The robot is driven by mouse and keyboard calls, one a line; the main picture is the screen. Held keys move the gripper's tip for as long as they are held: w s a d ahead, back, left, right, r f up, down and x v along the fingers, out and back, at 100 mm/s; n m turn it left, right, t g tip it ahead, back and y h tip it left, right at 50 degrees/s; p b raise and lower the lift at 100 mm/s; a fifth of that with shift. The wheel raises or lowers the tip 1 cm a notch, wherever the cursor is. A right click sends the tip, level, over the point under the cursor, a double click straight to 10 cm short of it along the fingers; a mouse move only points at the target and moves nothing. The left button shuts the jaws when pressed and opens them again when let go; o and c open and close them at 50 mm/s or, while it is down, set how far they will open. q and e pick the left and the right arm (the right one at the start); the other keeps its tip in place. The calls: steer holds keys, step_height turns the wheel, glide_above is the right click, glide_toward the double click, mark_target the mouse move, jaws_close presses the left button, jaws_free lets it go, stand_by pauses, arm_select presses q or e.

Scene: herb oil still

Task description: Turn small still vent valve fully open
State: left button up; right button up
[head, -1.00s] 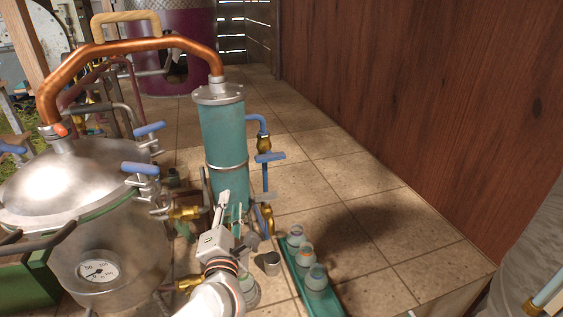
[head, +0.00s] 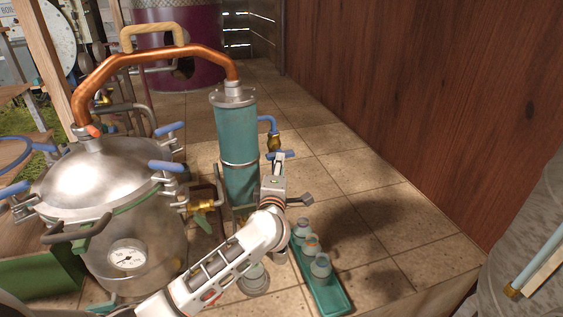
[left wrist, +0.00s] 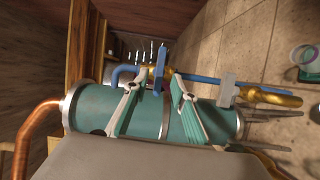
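A brass valve (head: 274,141) with a blue bar handle (head: 287,155) hangs from a blue elbow pipe on the right side of the teal column. I cannot tell for certain whether it is the vent valve. My left gripper (head: 279,160) is at this handle and partly hides it. In the left wrist view my left gripper (left wrist: 157,82) is open, its two fingers apart. The blue handle (left wrist: 159,62) shows edge-on between and just beyond the fingertips; contact cannot be told. The teal column (left wrist: 90,110) lies behind the fingers. My right gripper is not in view.
The steel pot (head: 100,190) with a gauge (head: 127,257) stands left, joined to the column by a copper pipe (head: 160,58). Another brass valve (head: 201,205) sits between them. A green tray (head: 328,290) of jars stands on the tiled floor below. Tiles to the right are clear.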

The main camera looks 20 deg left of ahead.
arm_select(q)
steer(key=w, duration=0.2)
steer(key=shift+w+a, duration=0.25)
steer(key=shift+w, duration=0.1)
